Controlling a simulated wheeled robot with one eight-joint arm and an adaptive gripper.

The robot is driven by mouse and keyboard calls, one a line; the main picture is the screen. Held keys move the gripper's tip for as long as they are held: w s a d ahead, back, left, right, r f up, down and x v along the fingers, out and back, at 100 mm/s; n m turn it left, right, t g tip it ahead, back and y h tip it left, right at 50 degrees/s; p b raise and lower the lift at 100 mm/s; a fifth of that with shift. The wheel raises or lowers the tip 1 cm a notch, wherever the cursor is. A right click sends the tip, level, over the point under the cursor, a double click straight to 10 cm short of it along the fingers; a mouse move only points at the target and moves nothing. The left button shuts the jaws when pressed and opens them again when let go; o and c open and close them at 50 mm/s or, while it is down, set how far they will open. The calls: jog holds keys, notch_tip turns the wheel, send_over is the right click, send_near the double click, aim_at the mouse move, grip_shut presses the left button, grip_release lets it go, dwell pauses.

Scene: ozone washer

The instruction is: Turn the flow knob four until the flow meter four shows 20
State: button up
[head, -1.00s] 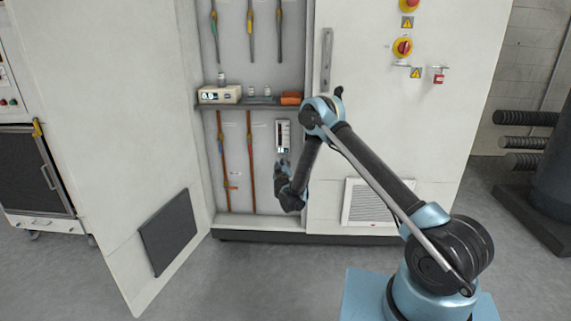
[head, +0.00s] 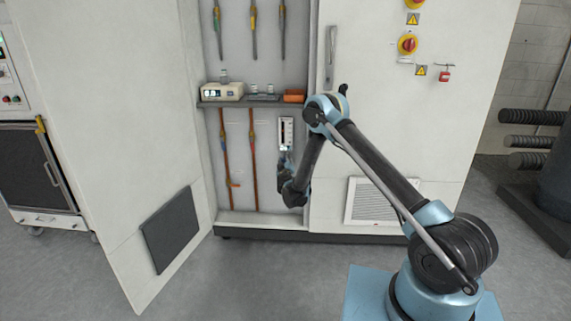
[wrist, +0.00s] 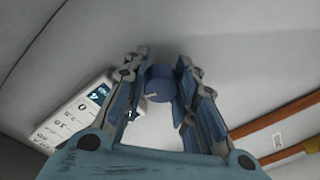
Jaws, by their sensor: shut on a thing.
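Flow meter four (head: 286,132) is a narrow white panel with a dark vertical slot, mounted upright on the cabinet's inner back wall. In the wrist view the meter (wrist: 75,112) lies tilted at left, with a dark blue label and some scale numbers; its reading cannot be made out. The flow knob (wrist: 159,88) is a short blue cylinder with a pale mark on its face. My gripper (wrist: 160,95) has its fingers on both sides of the knob and is shut on it. In the head view my gripper (head: 285,160) is just below the meter, and the knob is hidden.
A shelf (head: 222,104) above holds a white instrument (head: 222,91), small bottles and an orange item (head: 294,96). Brown pipes (head: 254,175) run down to the left of my gripper. Open cabinet door (head: 110,120) stands left; a closed panel (head: 375,120) is right.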

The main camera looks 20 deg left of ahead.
jog(key=shift+n, duration=0.3)
jog(key=o, duration=0.8)
jog(key=shift+s, duration=0.1)
jog(key=shift+v, duration=3.65)
jog(key=shift+f, duration=0.1)
